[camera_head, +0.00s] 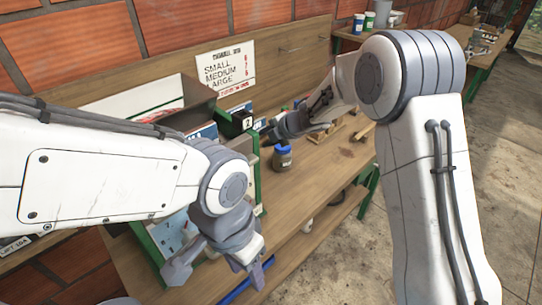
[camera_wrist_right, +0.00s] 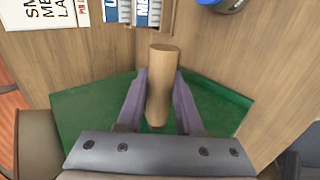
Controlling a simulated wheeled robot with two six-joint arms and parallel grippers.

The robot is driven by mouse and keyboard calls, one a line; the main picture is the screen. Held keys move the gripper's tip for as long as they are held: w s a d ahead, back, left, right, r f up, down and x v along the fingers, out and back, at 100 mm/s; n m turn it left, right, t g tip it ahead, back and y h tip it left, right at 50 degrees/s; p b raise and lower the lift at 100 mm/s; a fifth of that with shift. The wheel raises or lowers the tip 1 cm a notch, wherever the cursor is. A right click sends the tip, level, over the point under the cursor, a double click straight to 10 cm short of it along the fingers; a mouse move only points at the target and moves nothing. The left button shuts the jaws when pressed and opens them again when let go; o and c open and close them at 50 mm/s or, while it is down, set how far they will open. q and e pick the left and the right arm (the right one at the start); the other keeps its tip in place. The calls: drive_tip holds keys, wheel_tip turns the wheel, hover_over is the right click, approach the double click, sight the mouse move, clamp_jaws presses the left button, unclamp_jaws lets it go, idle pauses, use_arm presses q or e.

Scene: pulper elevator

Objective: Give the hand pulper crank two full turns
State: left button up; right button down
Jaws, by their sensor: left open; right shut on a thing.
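A tan wooden handle (camera_wrist_right: 160,65) stands between the two fingers of my right gripper (camera_wrist_right: 160,88) in the right wrist view, and the fingers are shut on it. Green metal of the hand pulper (camera_wrist_right: 85,115) shows below and around the handle. In the head view my right gripper (camera_head: 272,133) is at the pulper's right side, and the crank and handle are hidden there. The pulper's green frame (camera_head: 256,190) is partly covered by my left arm. My left gripper (camera_head: 218,272) is open and empty, low in front of the pulper and bench.
A jar with a blue lid (camera_head: 282,160) stands on the wooden bench (camera_head: 318,180), close to the right gripper. A wooden item (camera_head: 328,132) lies behind it. A size sign (camera_head: 225,72) is on the back board. Concrete floor (camera_head: 500,180) is clear at the right.

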drive_tip(key=shift+s, duration=0.1)
drive_tip(key=f+b, duration=0.3)
drive_tip(key=shift+s+d+f, duration=0.3)
drive_tip(key=shift+d, duration=0.05)
drive_tip(key=shift+c, duration=1)
unclamp_jaws()
drive_tip(key=shift+r, duration=0.1)
